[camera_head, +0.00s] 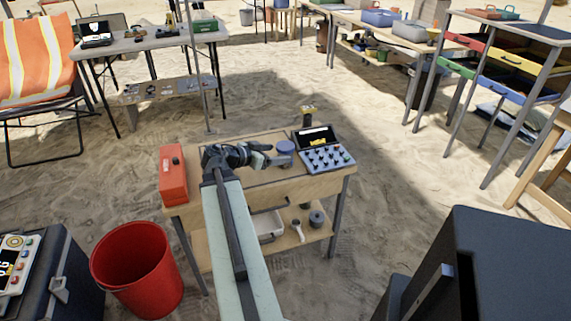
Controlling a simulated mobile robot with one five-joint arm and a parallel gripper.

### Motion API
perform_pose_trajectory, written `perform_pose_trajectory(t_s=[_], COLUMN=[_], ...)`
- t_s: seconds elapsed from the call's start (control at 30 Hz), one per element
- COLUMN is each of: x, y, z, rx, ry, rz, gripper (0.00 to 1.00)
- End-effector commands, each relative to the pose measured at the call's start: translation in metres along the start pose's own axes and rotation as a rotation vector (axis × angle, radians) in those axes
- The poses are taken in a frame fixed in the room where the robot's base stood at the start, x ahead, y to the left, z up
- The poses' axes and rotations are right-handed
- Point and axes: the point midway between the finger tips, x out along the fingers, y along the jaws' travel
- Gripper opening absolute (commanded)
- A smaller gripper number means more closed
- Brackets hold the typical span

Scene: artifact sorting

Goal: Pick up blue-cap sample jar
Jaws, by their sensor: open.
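The blue-cap sample jar (286,148) stands upright on the small wooden table (325,184) in the middle of the camera_head view. Its round blue lid faces up, and its body is partly hidden by my gripper. My gripper (264,154) is over the same table, just to the left of the jar. Its fingers point right toward the jar and are open. The small picture does not show whether a finger touches the jar.
A red box (173,176) stands at the table's left end. A red bucket (138,268) is on the sand at front left. A dark case (510,265) fills the lower right.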

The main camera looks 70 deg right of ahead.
Motion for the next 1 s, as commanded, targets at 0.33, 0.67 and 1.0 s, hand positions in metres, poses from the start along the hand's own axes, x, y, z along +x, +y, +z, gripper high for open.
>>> perform_pose_trajectory(t_s=[0.33, 0.67, 1.0], x=[0.028, 0.060, 0.081], y=[0.001, 0.003, 0.004], z=[0.001, 0.005, 0.001], rx=[0.002, 0.002, 0.002], ry=[0.000, 0.000, 0.000], rz=[0.004, 0.006, 0.004], gripper=[0.74, 0.74, 0.74])
